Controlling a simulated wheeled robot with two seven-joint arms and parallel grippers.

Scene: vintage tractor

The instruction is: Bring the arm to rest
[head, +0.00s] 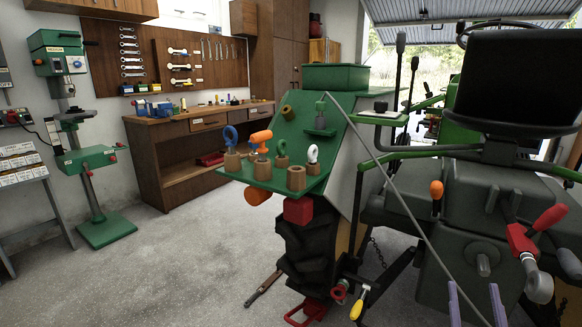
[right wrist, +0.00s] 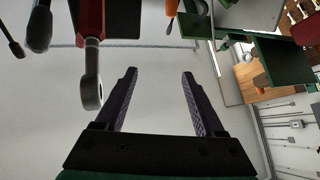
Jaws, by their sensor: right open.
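My right gripper (head: 475,296) shows at the bottom of the head view, its two purple fingertips apart with nothing between them. It stands in front of the dark tractor (head: 500,222), low and left of a red-handled lever (head: 522,245) with a grey end. In the right wrist view the right gripper (right wrist: 159,76) is open and empty over pale floor. The red lever with its grey eye end (right wrist: 91,92) is just left of the fingers there, apart from them. The rest of the right arm is out of view. My left gripper is in neither view.
A green stand (head: 345,130) holds wooden holders with coloured ring-handled pieces, left of the tractor. A diagonal grey rod (head: 400,195) crosses before the tractor. A workbench (head: 190,125) and green drill press (head: 85,160) stand behind. The floor (head: 170,265) at left is clear.

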